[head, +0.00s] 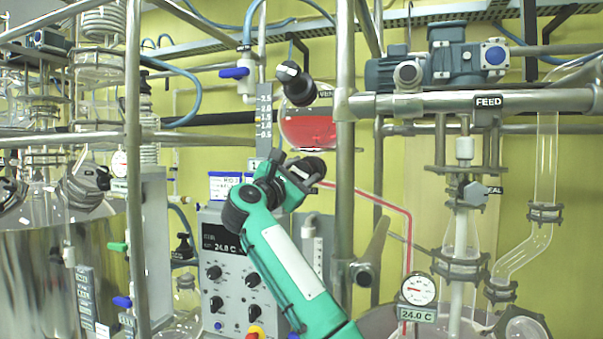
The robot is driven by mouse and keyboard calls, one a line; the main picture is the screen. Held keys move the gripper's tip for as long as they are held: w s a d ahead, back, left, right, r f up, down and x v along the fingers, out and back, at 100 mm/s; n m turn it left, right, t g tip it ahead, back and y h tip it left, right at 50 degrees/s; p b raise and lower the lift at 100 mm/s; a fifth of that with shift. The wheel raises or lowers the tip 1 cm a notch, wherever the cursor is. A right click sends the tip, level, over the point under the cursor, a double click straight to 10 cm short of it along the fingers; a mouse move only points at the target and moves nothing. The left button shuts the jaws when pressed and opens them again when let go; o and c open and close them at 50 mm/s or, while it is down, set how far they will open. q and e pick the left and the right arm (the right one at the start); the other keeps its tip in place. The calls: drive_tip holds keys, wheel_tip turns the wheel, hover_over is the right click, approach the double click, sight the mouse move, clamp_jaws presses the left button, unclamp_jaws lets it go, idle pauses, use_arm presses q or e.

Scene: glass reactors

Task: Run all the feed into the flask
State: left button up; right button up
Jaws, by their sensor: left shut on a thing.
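The feed vessel (308,128) is a clear glass bulb with red liquid in its lower part, behind the steel post. A graduated scale (264,118) stands to its left. My left gripper (304,172), on the green arm, is right below the vessel, shut on what looks like the dark tap under it; the jaws hide most of the tap. A thin red line (385,203) runs from there to the right and down toward the flask (455,322), whose glass top shows at the bottom edge. The flask's inside level is out of view. My right gripper is not in view.
A steel post (344,200) stands close right of my gripper. A grey control box (222,260) reading 24.8 C is behind my arm. A dial gauge (418,289) sits above a 24.0 C display. A motor (455,60) and glass pipes fill the right.

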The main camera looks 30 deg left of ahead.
use_arm(q)
drive_tip(key=shift+w+f, duration=0.1)
drive_tip(key=shift+f, duration=0.05)
drive_tip(key=o, duration=1)
drive_tip(key=b+v, duration=0.5)
drive_tip(key=v, duration=0.8)
drive_tip(key=shift+s+b, duration=0.4)
